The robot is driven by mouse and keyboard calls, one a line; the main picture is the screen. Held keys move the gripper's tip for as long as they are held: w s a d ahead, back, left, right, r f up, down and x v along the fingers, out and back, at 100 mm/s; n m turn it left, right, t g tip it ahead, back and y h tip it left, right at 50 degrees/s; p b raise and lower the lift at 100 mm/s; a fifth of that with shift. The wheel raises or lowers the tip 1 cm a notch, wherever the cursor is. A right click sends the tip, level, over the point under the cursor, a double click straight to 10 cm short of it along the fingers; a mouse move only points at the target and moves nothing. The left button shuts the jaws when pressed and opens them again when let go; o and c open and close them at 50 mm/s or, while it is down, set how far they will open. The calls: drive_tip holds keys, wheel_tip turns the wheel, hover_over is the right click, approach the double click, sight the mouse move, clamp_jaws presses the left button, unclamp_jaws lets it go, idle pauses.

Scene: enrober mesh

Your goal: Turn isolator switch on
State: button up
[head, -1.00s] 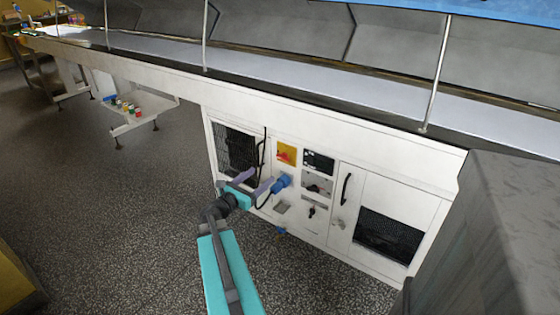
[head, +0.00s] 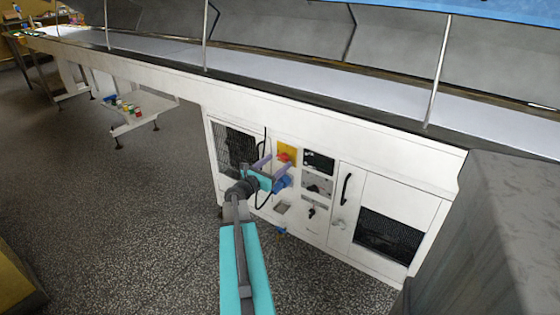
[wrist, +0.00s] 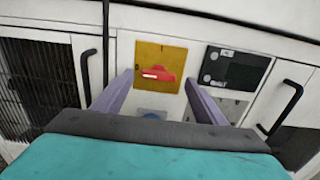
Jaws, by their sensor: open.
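The isolator switch is a red handle (wrist: 157,74) on a yellow plate (wrist: 172,52), set in the white cabinet front. In the wrist view the handle lies roughly level across the plate, with a white mark on it. In the head view the yellow plate (head: 286,147) shows just beyond my gripper (head: 275,163). My gripper (wrist: 158,90) is open, its two purple fingers spread on either side of the switch's lower part, as seen from the wrist. Nothing is between the fingers; whether they reach the handle cannot be told.
A blue connector (head: 282,183) with a black cable sits below the switch. A dark display panel (wrist: 233,69) is to its right. Black door handles (wrist: 87,72) stick out on both sides.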

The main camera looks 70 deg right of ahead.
sight(283, 157)
drive_tip(key=shift+x, duration=1.05)
